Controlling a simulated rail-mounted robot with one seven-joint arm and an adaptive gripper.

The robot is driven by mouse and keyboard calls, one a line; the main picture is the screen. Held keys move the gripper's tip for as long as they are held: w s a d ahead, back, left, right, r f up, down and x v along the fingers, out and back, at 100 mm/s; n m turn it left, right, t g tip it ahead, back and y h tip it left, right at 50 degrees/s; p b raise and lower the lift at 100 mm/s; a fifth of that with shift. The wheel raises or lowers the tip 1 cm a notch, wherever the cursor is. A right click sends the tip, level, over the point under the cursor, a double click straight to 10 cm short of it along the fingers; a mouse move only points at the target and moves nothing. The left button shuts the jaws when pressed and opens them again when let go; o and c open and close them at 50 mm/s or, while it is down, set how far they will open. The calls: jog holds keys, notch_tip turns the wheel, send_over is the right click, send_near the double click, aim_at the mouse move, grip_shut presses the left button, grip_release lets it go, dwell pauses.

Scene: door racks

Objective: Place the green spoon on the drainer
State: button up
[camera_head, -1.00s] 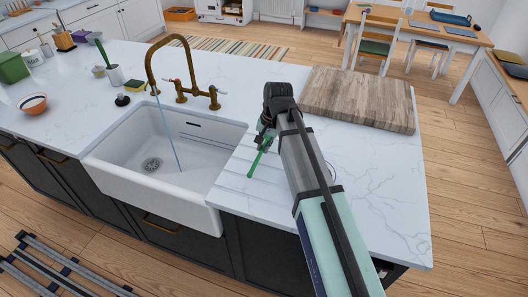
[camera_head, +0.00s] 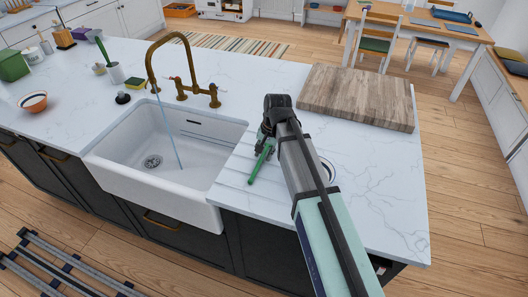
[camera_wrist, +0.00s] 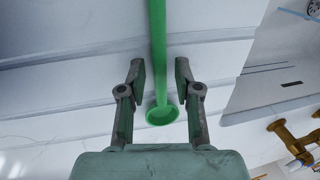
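The green spoon (camera_head: 260,166) lies over the grooved drainer (camera_head: 232,183) in the worktop, right of the sink. It also shows in the wrist view (camera_wrist: 158,45), its bowl end nearest my gripper and its handle running out at the top. My gripper (camera_head: 265,143) is low over the drainer. In the wrist view my gripper (camera_wrist: 160,72) is open, with the spoon between its fingers and a gap on each side. The drainer grooves (camera_wrist: 70,57) run across that view. I cannot tell whether the spoon fully touches the surface.
The white sink (camera_head: 150,190) with a brass tap (camera_head: 180,75) and running water is left of the drainer. A wooden board (camera_head: 358,95) lies behind my arm. A round white-rimmed thing (camera_head: 329,170) is partly hidden by my arm.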

jog(key=shift+r, duration=0.1)
notch_tip(320, 180, up, 12)
jog(key=d+b, duration=0.2)
jog(key=shift+s, duration=0.35)
dwell(0.3)
jog(key=shift+d, duration=0.1)
dwell(1.1)
